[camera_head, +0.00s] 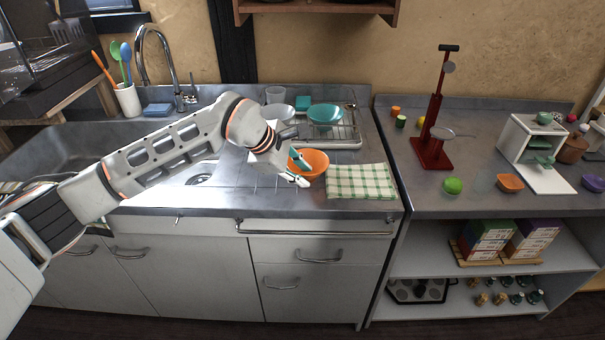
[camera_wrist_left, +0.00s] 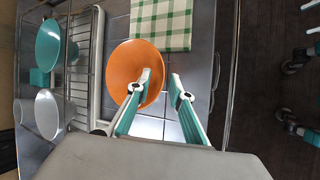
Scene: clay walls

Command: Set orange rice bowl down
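The orange rice bowl (camera_head: 316,162) rests upright on the steel counter, just left of the checkered cloth. It also shows in the left wrist view (camera_wrist_left: 126,66). My left gripper (camera_head: 304,171) is at the bowl's near left side with its fingers apart. In the left wrist view, one finger of my left gripper (camera_wrist_left: 160,78) overlaps the bowl and the other is outside its edge, with a gap between them. Whether a finger touches the rim cannot be told. My right gripper is in neither view.
The green checkered cloth (camera_head: 361,181) lies right of the bowl. Behind is a dish rack (camera_head: 345,130) with a teal bowl (camera_head: 326,113) and a pale bowl (camera_head: 279,112). The sink (camera_head: 60,150) is at left. The counter's front edge is close to the bowl.

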